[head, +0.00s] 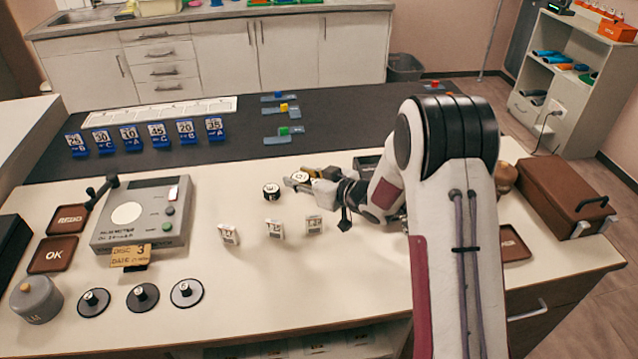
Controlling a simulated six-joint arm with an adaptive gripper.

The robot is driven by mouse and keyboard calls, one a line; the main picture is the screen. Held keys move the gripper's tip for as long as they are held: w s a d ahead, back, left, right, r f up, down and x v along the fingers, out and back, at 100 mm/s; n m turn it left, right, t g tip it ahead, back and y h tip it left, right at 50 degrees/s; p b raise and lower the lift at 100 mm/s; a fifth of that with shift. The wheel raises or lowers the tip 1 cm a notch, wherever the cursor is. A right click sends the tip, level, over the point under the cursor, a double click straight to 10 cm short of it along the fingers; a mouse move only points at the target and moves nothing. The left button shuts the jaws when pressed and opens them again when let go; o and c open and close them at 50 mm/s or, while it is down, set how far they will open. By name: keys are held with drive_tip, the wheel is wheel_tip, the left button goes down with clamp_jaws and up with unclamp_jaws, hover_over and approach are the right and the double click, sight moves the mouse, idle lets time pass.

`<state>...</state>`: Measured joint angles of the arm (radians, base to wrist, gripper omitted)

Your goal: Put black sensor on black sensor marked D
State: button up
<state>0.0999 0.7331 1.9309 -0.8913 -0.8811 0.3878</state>
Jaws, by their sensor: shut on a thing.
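A small black round sensor with a white marked top (271,189) stands on the white table, left of my gripper. My gripper (300,180) reaches in from the right, low over the table. It is shut on a small dark sensor with a white top (300,176). The mark on that top looks like a letter, but I cannot read it surely. The fingers partly hide the held sensor, and I cannot tell whether it touches anything below. The two sensors are apart.
Small white tags (274,229) stand in front of my gripper. A grey meter (145,215) stands left, with knobbed discs (142,296) before it. Blue lettered stands (131,138) line the dark mat (345,125). A brown case (562,195) is right. The table's front middle is clear.

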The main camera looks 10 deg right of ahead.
drive_tip(key=w+d+r+m+t+h, duration=0.1)
drive_tip(key=w+d+r+m+h, duration=0.2)
drive_tip(key=w+d, duration=0.3)
drive_tip(key=shift+w+m+t+h, duration=0.3)
drive_tip(key=shift+w+t+h, duration=0.15)
drive_tip(key=shift+w, duration=0.8)
drive_tip(key=shift+d, duration=0.1)
drive_tip(key=shift+f, duration=0.1)
drive_tip(key=shift+f, duration=3.1)
drive_tip(key=shift+f, duration=1.85)
drive_tip(key=shift+f, duration=0.15)
